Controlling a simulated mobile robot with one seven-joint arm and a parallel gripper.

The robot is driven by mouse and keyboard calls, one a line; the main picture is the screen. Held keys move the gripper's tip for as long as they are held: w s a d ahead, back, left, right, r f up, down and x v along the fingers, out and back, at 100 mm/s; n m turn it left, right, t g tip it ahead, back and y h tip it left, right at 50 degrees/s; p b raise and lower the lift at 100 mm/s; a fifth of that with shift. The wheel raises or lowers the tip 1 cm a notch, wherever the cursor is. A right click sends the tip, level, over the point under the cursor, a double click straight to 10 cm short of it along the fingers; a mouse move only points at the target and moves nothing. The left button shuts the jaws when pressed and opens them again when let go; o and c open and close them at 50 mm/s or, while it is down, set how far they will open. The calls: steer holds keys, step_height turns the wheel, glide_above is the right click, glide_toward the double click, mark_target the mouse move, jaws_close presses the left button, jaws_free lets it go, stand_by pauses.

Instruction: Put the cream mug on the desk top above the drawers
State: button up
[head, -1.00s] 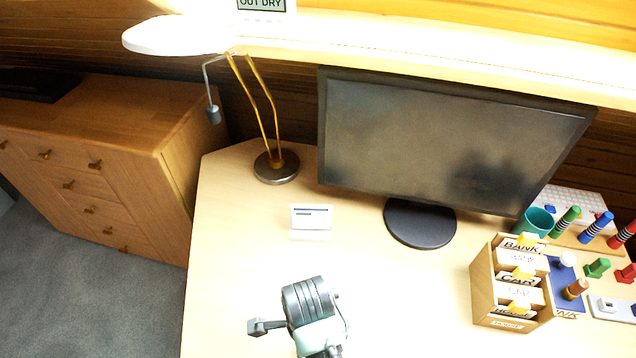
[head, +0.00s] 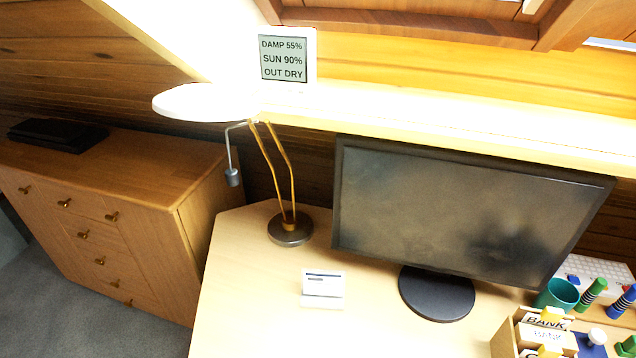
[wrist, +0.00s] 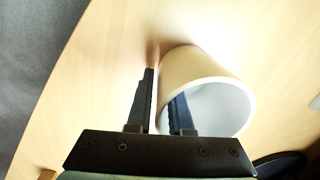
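The cream mug (wrist: 195,70) shows in the wrist view, tan outside and white inside, its mouth toward the lower right. My gripper (wrist: 165,85) straddles its near wall, one dark finger outside and one inside the mouth. Whether the mug touches the surface below, I cannot tell. The head view shows neither mug nor gripper. The pale desk top (head: 250,290) fills the lower middle there. The drawers visible are in a brown wooden cabinet (head: 90,235) at left.
A monitor (head: 460,215), a lamp (head: 290,228) and a small white card (head: 323,283) stand on the desk. A card box (head: 510,335) and a teal cup (head: 557,295) are at right. A black flat object (head: 58,134) lies on the cabinet.

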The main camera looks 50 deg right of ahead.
steer(key=shift+o, duration=0.9)
step_height(320, 180, up, 12)
steer(key=shift+s+a+r+p, duration=0.1)
steer(key=shift+r+p, duration=0.1)
steer(key=shift+p, duration=0.5)
